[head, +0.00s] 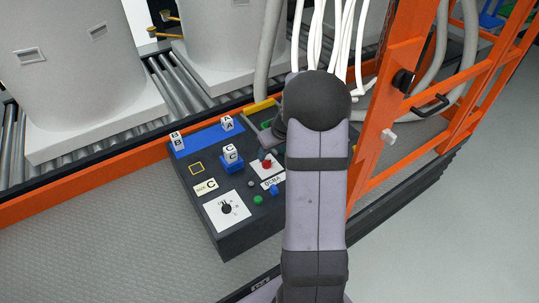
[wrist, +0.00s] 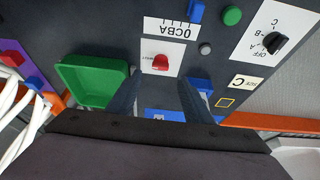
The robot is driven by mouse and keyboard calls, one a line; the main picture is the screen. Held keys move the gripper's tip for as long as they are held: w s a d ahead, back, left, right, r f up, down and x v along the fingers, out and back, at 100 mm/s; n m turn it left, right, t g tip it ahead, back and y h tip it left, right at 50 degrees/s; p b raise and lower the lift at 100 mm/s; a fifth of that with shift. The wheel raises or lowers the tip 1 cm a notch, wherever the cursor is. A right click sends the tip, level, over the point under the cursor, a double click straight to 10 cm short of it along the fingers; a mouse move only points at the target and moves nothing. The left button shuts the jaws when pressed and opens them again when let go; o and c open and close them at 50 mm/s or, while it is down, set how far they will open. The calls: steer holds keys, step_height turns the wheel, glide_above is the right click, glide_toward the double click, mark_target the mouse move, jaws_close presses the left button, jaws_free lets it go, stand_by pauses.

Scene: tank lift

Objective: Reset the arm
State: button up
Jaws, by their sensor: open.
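My gripper (wrist: 159,82) is open in the wrist view, its two dark fingers apart with nothing between them. A red switch (wrist: 160,63) on a white plate lies just beyond the fingertips; whether they touch the panel I cannot tell. In the head view my arm hides the gripper. The dark control panel (head: 237,240) carries the red switch (head: 267,164), a rotary knob (head: 226,208) on a white plate, and green (head: 258,199) and blue (head: 274,189) buttons. White blocks B (head: 177,141) and A (head: 227,123) stand on a blue strip; block C (head: 231,152) stands on a blue base.
A green tray (wrist: 92,80) is set at the panel's side, mostly behind my arm in the head view. An orange frame (head: 395,120) with a black handle stands to the right. White cables (head: 335,40) hang behind my arm. Large white tanks (head: 70,70) stand on rollers.

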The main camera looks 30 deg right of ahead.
steer(key=shift+s+r, duration=0.25)
steer(key=shift+r, duration=0.25)
steer(key=s+a+f+m+g, duration=0.1)
steer(key=s+m, duration=0.1)
steer(key=s, duration=0.1)
steer(key=s+a+f+m+g, duration=0.1)
steer(key=s+a+f+m, duration=0.1)
steer(key=s, duration=0.1)
steer(key=s+a+f+m+g+y, duration=0.1)
steer(key=s, duration=0.2)
steer(key=shift+s+a+f+m, duration=0.15)
steer(key=shift+a+f+m, duration=0.2)
steer(key=shift+f+m, duration=0.05)
steer(key=s+a+r+n+g, duration=0.1)
steer(key=s+a+g, duration=0.1)
steer(key=s+a, duration=0.5)
steer(key=s+a+r+n+g, duration=0.15)
steer(key=s+a, duration=0.25)
steer(key=s, duration=0.5)
steer(key=w+a+r+n+t+h+p, duration=0.1)
steer(key=w+a+r+n+t, duration=0.2)
steer(key=a+r, duration=0.35)
step_height(320, 180, up, 16)
steer(key=g+p, duration=0.1)
steer(key=p, duration=1.5)
steer(key=shift+s+a+f, duration=0.15)
steer(key=shift+s+f, duration=0.05)
steer(key=shift+f, duration=0.05)
